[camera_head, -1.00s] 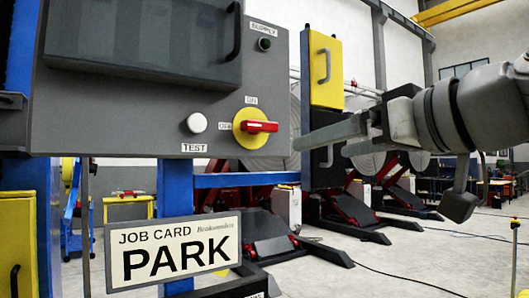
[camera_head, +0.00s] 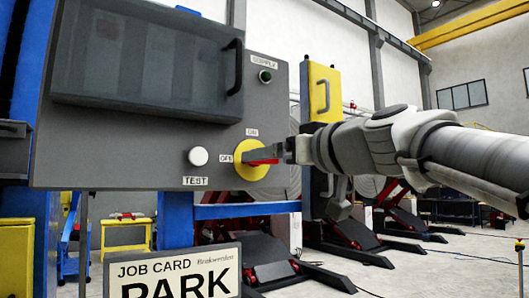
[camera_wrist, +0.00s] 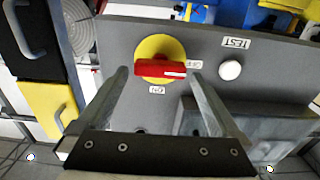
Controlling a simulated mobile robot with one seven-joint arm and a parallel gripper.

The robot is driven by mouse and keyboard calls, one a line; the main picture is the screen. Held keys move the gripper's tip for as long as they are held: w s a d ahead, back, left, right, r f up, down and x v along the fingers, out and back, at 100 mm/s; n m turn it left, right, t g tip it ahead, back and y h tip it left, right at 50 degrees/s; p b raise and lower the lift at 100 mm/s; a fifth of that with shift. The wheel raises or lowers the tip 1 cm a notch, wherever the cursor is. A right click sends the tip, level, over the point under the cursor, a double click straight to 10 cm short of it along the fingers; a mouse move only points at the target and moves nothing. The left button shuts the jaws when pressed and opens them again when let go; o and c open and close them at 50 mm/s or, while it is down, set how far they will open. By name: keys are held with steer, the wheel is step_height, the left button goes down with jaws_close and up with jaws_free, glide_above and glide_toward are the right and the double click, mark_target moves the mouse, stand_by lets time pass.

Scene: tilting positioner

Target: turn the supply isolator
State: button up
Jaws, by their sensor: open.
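The supply isolator is a red handle (camera_wrist: 160,68) on a round yellow plate (camera_head: 252,172), low on the right of the grey panel (camera_head: 110,150). In the wrist view the handle lies across the plate, its white mark toward the OFF label (camera_wrist: 195,64). The ON label (camera_head: 251,132) is above the plate in the head view. My gripper (camera_head: 264,156) is open, its fingers reaching to the handle. In the wrist view the fingers (camera_wrist: 158,78) stand apart on either side of the handle's ends. I cannot tell whether they touch it. The gripper partly hides the handle in the head view.
A white TEST button (camera_head: 198,156) is left of the isolator. A dark green indicator (camera_head: 265,76) sits under the SUPPLY label. A dark windowed cover with a handle (camera_head: 234,67) juts from the panel above. A job card (camera_head: 172,275) reading PARK stands below.

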steer(key=shift+x, duration=1.45)
steer(key=shift+c, duration=0.3)
steer(key=c, duration=1)
steer(key=shift+m, duration=0.3)
steer(key=m, duration=1.7)
steer(key=shift+m, duration=0.3)
